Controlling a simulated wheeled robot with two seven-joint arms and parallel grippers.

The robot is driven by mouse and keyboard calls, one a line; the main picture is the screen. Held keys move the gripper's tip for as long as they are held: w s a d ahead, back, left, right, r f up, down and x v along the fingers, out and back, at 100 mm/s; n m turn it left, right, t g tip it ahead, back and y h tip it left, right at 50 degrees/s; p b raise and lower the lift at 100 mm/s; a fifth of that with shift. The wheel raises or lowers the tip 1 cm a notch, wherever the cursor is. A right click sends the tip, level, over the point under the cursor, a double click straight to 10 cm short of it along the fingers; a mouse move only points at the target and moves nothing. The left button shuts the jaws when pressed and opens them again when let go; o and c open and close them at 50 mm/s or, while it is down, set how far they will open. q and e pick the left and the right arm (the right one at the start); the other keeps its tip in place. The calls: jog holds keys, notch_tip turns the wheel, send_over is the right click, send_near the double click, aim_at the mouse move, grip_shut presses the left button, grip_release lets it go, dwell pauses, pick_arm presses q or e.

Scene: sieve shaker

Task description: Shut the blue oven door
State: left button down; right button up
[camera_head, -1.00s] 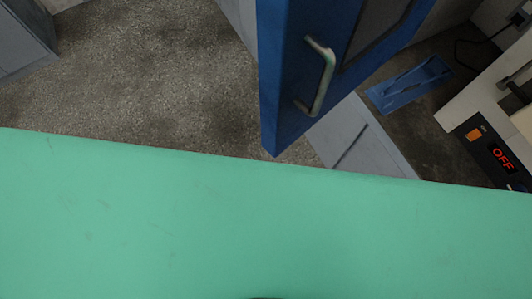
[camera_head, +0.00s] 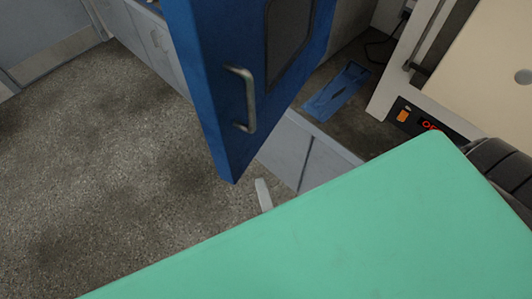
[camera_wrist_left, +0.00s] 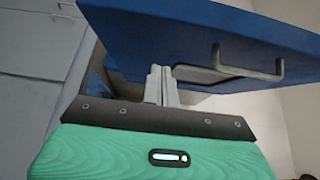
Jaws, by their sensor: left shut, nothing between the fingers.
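The blue oven door (camera_head: 218,115) stands open in the upper middle of the head view, with a metal handle (camera_head: 246,100) and a dark window. In the left wrist view the blue door (camera_wrist_left: 190,28) fills the top, with its handle (camera_wrist_left: 248,68) at the right. My left gripper (camera_head: 264,194) shows as pale fingertips just below the door's lower corner in the head view. In the wrist view its fingers (camera_wrist_left: 161,84) are together and empty in front of the door; contact with the door cannot be told. My right gripper is out of view.
A blue part (camera_head: 337,91) lies on the dark surface beside the door. A pale machine with an orange switch (camera_head: 403,115) and a partly hidden red display stands at the right. Grey cabinets (camera_head: 152,40) line the back. The speckled floor at left is clear.

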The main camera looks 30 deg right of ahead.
aim_at(238, 152)
pick_arm(q)
jog(key=w, duration=0.2)
jog(key=w+a+p, duration=0.1)
jog(key=w, duration=0.1)
jog(key=w+p, duration=0.1)
jog(key=w, duration=0.2)
jog(key=shift+a, duration=0.25)
